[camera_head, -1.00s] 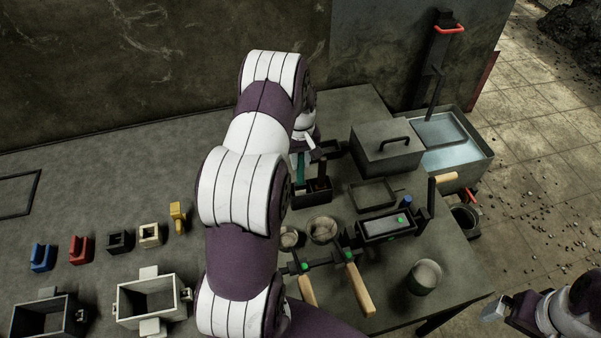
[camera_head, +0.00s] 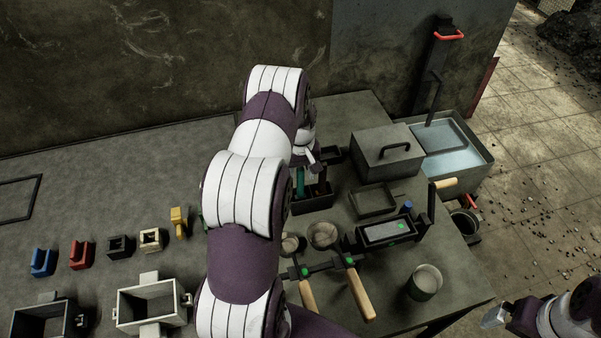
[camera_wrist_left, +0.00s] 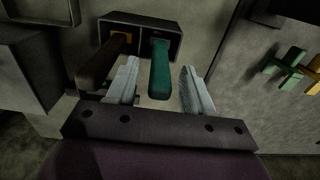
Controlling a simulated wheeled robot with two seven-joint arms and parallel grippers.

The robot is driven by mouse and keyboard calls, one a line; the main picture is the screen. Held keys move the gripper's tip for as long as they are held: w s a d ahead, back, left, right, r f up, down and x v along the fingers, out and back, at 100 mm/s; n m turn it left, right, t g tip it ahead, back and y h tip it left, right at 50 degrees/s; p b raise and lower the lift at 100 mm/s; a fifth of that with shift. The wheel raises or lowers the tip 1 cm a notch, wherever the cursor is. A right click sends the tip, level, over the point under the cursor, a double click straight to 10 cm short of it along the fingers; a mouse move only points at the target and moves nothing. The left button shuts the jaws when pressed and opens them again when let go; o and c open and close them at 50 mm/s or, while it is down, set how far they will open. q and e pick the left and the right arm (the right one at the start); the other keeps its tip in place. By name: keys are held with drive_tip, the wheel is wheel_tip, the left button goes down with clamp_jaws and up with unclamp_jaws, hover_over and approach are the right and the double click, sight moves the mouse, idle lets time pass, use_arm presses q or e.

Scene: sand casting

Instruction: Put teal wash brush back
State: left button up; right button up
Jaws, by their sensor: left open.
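The teal wash brush (camera_wrist_left: 159,70) stands handle up in a compartment of a dark holder box (camera_wrist_left: 112,28) in the left wrist view. Its teal handle also shows beside my arm in the head view (camera_head: 300,182). My left gripper (camera_wrist_left: 157,80) is open, with one finger on each side of the teal handle and gaps between. In the head view my left arm hides most of this gripper. A brown-handled tool (camera_wrist_left: 104,63) stands in the other compartment. My right gripper (camera_head: 494,315) is at the bottom right, over the floor and apart from the table; its jaws are unclear.
A lidded grey box (camera_head: 387,152) and a water tank (camera_head: 478,172) stand right of the holder. Two ladles with wooden handles (camera_head: 360,292) lie in front. Small coloured blocks (camera_head: 80,255) and open flasks (camera_head: 150,305) are at the left.

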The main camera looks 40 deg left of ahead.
use_arm(q)
wheel_tip(320, 180, up, 12)
drive_tip(key=d, duration=0.1)
drive_tip(key=s+d+r+m+p, duration=0.1)
drive_tip(key=s+d+r+m, duration=0.1)
drive_tip(key=s+d, duration=0.3)
drive_tip(key=s+d+r+m+t+p, duration=0.1)
drive_tip(key=s+d+r+m, duration=0.1)
drive_tip(key=s+d+m, duration=0.3)
drive_tip(key=s+d+r+m+p, duration=0.1)
drive_tip(key=s+d+r+m, duration=0.2)
drive_tip(key=s+d, duration=0.3)
drive_tip(key=d, duration=0.3)
drive_tip(key=shift+s+d, duration=0.2)
drive_tip(key=shift+f, duration=0.1)
